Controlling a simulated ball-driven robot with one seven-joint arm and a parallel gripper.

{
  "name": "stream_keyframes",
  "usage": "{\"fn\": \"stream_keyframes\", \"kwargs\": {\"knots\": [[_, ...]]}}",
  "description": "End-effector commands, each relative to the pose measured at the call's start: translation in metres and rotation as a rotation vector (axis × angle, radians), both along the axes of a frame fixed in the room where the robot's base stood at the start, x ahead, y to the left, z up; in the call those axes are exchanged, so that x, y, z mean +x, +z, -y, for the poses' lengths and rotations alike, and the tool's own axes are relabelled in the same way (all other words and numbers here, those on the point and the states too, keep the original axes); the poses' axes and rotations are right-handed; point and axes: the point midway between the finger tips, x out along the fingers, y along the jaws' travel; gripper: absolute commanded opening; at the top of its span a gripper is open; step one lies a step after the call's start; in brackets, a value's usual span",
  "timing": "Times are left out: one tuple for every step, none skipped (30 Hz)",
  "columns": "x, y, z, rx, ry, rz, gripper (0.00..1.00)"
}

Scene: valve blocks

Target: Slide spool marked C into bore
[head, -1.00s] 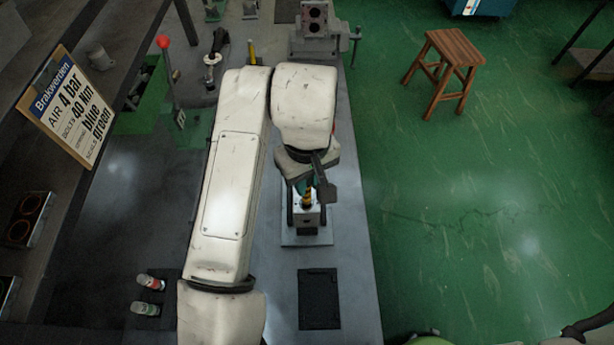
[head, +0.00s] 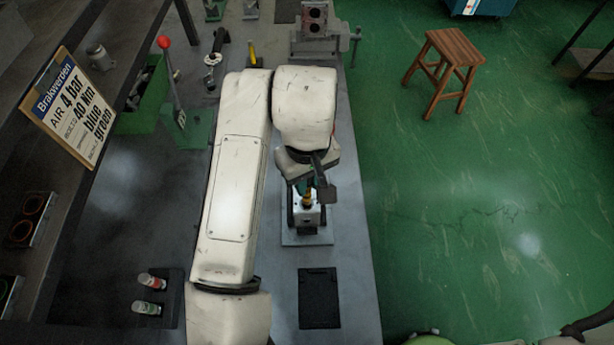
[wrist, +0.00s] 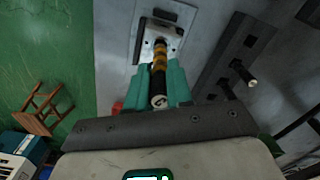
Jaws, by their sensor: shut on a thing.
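The spool (wrist: 159,76) is a dark rod with yellow-brass bands. I cannot tell whether the tip is inside the bore. In the head view my gripper (head: 304,187) is over the valve block (head: 306,219), with a brass part of the spool (head: 307,200) just above the block. My wrist hides part of this.
A dark rack (wrist: 235,55) with upright dark pegs or spools stands beside the block in the wrist view. Two small capped containers (head: 149,294) lie at the left. A red-knobbed lever (head: 170,80) stands behind left.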

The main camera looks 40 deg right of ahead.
Motion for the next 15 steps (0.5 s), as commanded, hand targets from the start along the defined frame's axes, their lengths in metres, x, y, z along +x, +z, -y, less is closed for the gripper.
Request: {"fn": "stream_keyframes", "kwargs": {"knots": [[0.0001,0.0007,-0.0002,0.0,0.001,0.0,0.0],[0.0002,0.0005,-0.0003,0.0,0.0,0.0,0.0],[0.0002,0.0004,-0.0004,0.001,0.0,0.0,0.0],[0.0002,0.0003,-0.0004,0.001,0.0,0.0,0.0],[0.0002,0.0003,-0.0004,0.001,0.0,0.0,0.0],[0.0002,0.0003,-0.0004,0.001,0.0,0.0,0.0],[0.0002,0.0003,-0.0004,0.001,0.0,0.0,0.0],[0.0002,0.0002,-0.0004,0.001,0.0,0.0,0.0],[0.0002,-0.0001,-0.0004,0.001,0.0,0.0,0.0],[0.0001,-0.0005,-0.0003,0.0,0.0,0.0,0.0],[0.0001,-0.0009,-0.0003,0.0,0.0,0.0,0.0],[0.0001,-0.0016,-0.0003,0.0,0.0,0.0,0.0],[0.0001,-0.0023,-0.0003,0.0,0.0,0.0,0.0],[0.0001,-0.003,-0.0003,0.0,0.0,0.0,0.0],[0.0001,-0.004,-0.0003,0.0,0.0,0.0,0.0]]}}
